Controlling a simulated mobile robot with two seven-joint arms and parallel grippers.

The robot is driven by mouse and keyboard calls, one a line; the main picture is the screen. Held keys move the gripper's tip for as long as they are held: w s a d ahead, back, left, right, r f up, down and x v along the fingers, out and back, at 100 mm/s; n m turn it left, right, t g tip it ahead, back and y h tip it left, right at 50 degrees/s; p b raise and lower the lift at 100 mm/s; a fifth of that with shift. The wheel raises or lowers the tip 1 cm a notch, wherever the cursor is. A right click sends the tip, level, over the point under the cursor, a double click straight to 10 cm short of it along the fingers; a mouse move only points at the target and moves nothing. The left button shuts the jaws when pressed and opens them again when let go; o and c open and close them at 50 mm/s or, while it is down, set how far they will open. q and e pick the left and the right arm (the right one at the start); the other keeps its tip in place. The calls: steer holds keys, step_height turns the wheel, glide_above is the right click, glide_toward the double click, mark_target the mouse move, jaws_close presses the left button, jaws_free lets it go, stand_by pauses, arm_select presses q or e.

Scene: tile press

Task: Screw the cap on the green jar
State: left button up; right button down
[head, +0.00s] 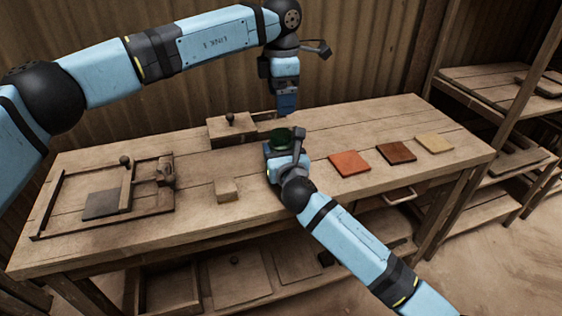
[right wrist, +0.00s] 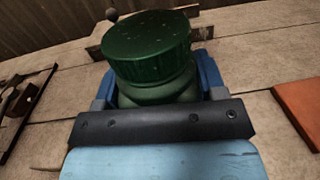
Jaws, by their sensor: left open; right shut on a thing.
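The green jar (right wrist: 158,90) stands upright in the right wrist view, between the blue fingers of my right gripper (right wrist: 155,95), which is shut on it. A dark green ridged cap (right wrist: 148,45) sits on top of the jar; I cannot tell how tightly. In the head view the cap (head: 281,134) shows as a dark green round top above my right gripper (head: 284,152), and the jar's body is mostly hidden. My left gripper (head: 287,110) points down, open and empty, just above the cap and apart from it.
The wooden table (head: 200,160) holds a red tile (head: 350,163), a brown tile (head: 396,152) and a yellow tile (head: 434,143) on the right. A knobbed wooden box (head: 228,135) stands behind. A small block (head: 227,191) and a wooden frame (head: 52,208) with a grey tile are left.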

arm_select(q)
steer(key=shift+r, duration=1.4)
arm_select(e)
steer(key=shift+c, duration=0.6)
jaws_free()
steer(key=shift+s, duration=0.1)
arm_select(q)
step_height(320, 180, up, 3)
steer(key=p, duration=0.2)
steer(key=shift+f+p, duration=0.15)
steer(key=shift+p, duration=0.2)
arm_select(e)
steer(key=v, duration=1.3)
steer(key=shift+s, duration=0.3)
steer(key=shift+d, duration=0.1)
